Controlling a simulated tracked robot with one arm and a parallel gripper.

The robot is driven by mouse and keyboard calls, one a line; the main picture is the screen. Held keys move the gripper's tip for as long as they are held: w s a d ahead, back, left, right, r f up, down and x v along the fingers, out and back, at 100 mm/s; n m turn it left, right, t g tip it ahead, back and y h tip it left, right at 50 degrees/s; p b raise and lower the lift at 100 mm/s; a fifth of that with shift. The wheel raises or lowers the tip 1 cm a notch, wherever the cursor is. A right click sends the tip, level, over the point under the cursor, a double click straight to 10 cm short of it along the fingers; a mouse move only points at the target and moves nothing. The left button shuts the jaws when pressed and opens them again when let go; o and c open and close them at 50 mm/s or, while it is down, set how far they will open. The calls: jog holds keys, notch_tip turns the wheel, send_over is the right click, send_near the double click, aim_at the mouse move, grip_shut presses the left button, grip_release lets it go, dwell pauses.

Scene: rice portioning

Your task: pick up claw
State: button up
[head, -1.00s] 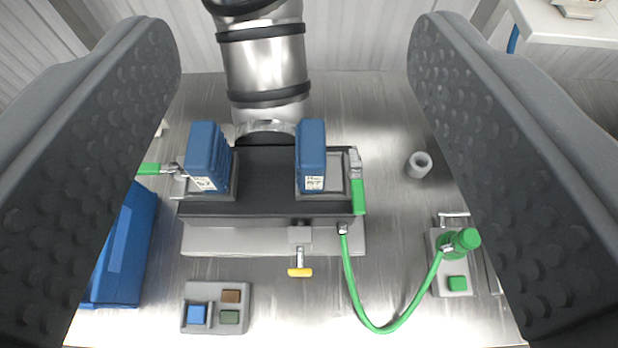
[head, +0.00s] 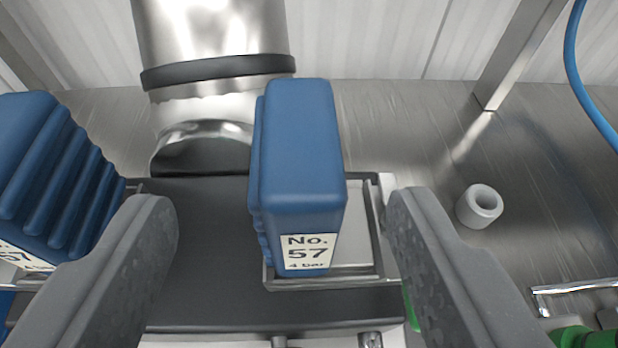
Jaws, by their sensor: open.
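A blue claw (head: 300,165) with a white label reading "No. 57, 4 bar" stands upright in a grey holder on the right side of a dark machine. A second blue claw (head: 50,180), ribbed on its side, stands at the left and is cut off by the picture edge. My gripper (head: 280,215) is open, with one grey dimpled finger on each side of the right claw. Gaps show between the fingers and this claw. In the picture the left finger overlaps the lower part of the left claw.
The dark machine top (head: 200,230) lies between the claws. A shiny steel cylinder (head: 215,100) rises behind it. A green part (head: 590,338) and a metal bracket (head: 575,290) show at lower right.

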aim_at(284, 193)
jog(key=x, duration=0.3)
jog(key=shift+w+f, duration=0.1)
jog(key=shift+w, duration=0.1)
jog(key=shift+d+r+x, duration=0.15)
jog(key=shift+x, duration=1.2)
jog(key=shift+d+r+x, duration=0.1)
jog(key=shift+r+x, duration=0.05)
jog(key=shift+x, duration=1.15)
jog(key=shift+w, duration=0.1)
grip_shut()
